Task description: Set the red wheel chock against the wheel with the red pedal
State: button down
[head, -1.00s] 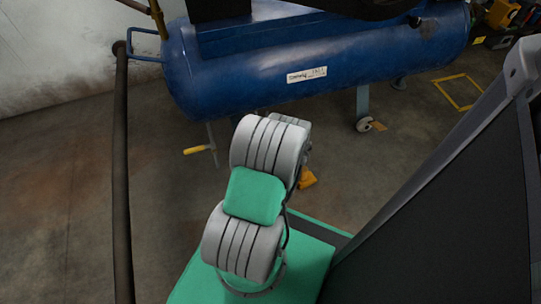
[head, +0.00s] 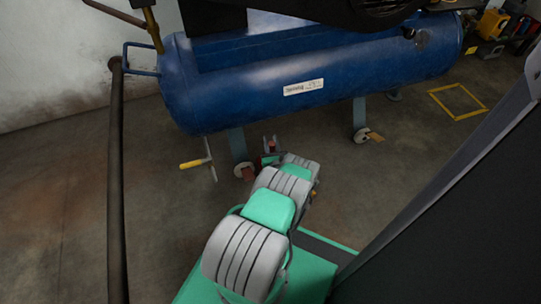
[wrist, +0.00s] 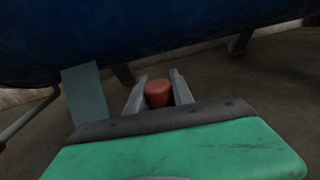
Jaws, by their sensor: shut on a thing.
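The red wheel chock (wrist: 158,93) sits between the two fingers of my gripper (wrist: 158,92) in the wrist view, and the gripper is shut on it. In the head view my gripper (head: 270,149) is low in front of the blue tank, just right of the tank's left leg. The wheel with the red pedal (head: 241,169) is at the foot of that leg, left of my gripper. Its dark red pedal (head: 250,175) shows beside it. A gap between chock and wheel is hard to judge. The wheel is not clear in the wrist view.
The blue tank (head: 290,85) hangs low over the work area. A second wheel (head: 360,135) with an orange-brown pedal (head: 376,136) stands to the right. A dark pipe (head: 118,190) rises further left. Floor between is clear.

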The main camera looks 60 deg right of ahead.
jog(key=shift+d+f+b, duration=0.1)
jog(key=shift+f+b, duration=0.85)
jog(key=shift+f, duration=1.25)
jog(key=c, duration=1.1)
grip_release()
